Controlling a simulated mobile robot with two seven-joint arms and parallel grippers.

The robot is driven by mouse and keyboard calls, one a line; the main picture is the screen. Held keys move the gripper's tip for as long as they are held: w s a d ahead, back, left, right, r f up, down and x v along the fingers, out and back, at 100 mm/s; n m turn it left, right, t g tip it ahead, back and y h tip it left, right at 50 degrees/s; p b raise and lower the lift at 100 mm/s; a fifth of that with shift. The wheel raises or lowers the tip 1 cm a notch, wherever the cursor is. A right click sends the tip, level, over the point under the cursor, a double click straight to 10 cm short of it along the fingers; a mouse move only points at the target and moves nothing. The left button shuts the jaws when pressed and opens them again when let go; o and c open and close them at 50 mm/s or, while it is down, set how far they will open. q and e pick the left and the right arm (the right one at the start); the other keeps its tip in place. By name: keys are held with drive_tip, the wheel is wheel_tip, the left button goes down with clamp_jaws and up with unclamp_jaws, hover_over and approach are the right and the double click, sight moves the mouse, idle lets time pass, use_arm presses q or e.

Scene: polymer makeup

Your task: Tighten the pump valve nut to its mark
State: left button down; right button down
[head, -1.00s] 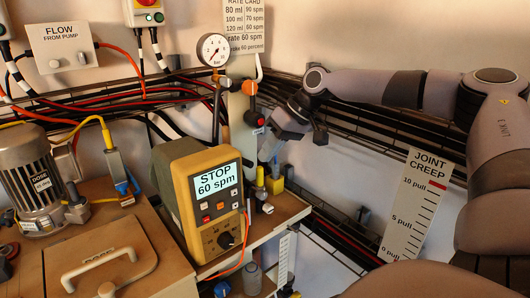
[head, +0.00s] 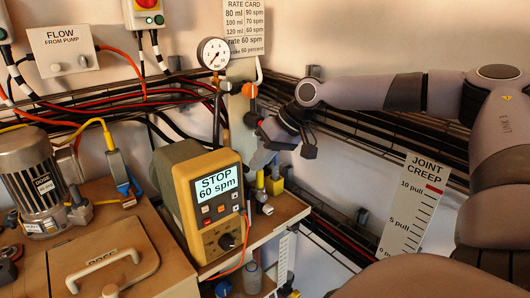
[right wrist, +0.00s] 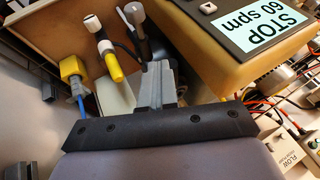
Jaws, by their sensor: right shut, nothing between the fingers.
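The yellow pump (head: 205,185) stands on the bench with its screen reading "STOP 60 spm"; its corner and screen also show in the right wrist view (right wrist: 265,30). Yellow-and-grey fittings (head: 275,185) stand beside it at the bench edge. The right wrist view shows a yellow-ended fitting (right wrist: 112,65) and white-capped fittings (right wrist: 134,12). I cannot tell which part is the valve nut or see its mark. My left gripper is out of view.
A pressure gauge (head: 213,53) and an orange-handled valve (head: 249,90) are behind the gripper. Cable trays with red and black cables run along the wall. A "JOINT CREEP" card (head: 415,205) hangs at right. A motor (head: 35,180) and a lidded box (head: 110,262) are at left.

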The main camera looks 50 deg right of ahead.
idle(0.4)
drive_tip(key=v, duration=0.7)
drive_tip(key=shift+s, duration=0.1)
idle(0.4)
